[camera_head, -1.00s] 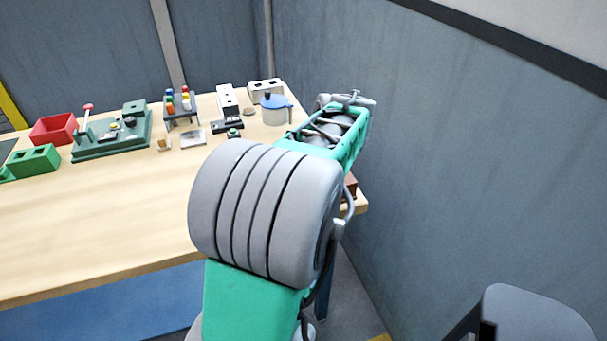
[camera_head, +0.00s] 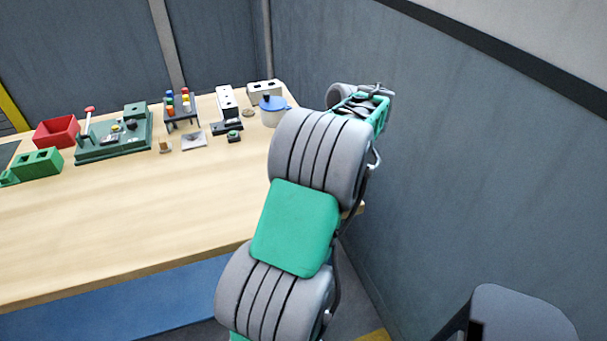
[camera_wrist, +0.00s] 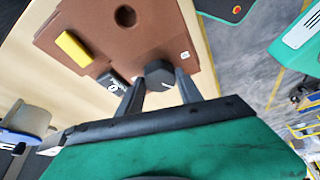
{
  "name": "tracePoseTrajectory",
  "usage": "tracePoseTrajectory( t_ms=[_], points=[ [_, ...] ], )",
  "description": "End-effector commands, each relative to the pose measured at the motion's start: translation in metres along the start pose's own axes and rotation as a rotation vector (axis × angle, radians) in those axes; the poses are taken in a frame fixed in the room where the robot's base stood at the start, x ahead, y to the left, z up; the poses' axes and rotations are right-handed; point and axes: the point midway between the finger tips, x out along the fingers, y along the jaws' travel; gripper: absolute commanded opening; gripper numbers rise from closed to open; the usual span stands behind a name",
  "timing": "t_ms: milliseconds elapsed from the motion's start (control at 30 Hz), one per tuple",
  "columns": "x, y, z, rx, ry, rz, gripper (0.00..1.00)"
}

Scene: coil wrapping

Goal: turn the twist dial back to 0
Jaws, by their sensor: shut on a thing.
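The twist dial (camera_wrist: 157,76) is a dark faceted knob with a pale line on its side, on a brown board (camera_wrist: 98,28) in the wrist view. My gripper (camera_wrist: 158,80) is at the dial, one finger on each side of it, and shut on it. A small black display block (camera_wrist: 112,82) with a white mark stands just left of the dial; I cannot read the mark. In the head view my arm hides the dial, the board and my fingers.
On the brown board are a yellow block (camera_wrist: 73,48) and a round dark hole (camera_wrist: 125,16). The head view shows a red bin (camera_head: 56,132), a green fixture (camera_head: 113,138), a peg rack (camera_head: 181,106) and a blue-lidded pot (camera_head: 273,110) along the table's back. The wooden tabletop (camera_head: 130,210) in front is clear.

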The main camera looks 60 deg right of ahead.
Motion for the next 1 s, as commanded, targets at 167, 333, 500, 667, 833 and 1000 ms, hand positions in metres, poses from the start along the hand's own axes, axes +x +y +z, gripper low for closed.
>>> tracePoseTrajectory(
  t_ms=[167,333,500,667,833,1000],
  points=[
    [-0.0010,0.0012,-0.0004,-0.151,0.001,-0.066,0.02],
    [-0.0007,0.0020,-0.0012,-0.301,0.002,-0.129,0.02],
    [-0.0009,0.0029,-0.0014,-0.451,0.001,-0.190,0.02],
    [-0.0004,0.0037,-0.0018,-0.590,0.001,-0.249,0.02],
    [0.0004,0.0042,-0.0027,-0.731,0.002,-0.306,0.02],
    [0.0011,0.0044,-0.0026,-0.849,0.002,-0.355,0.02]
  ],
)
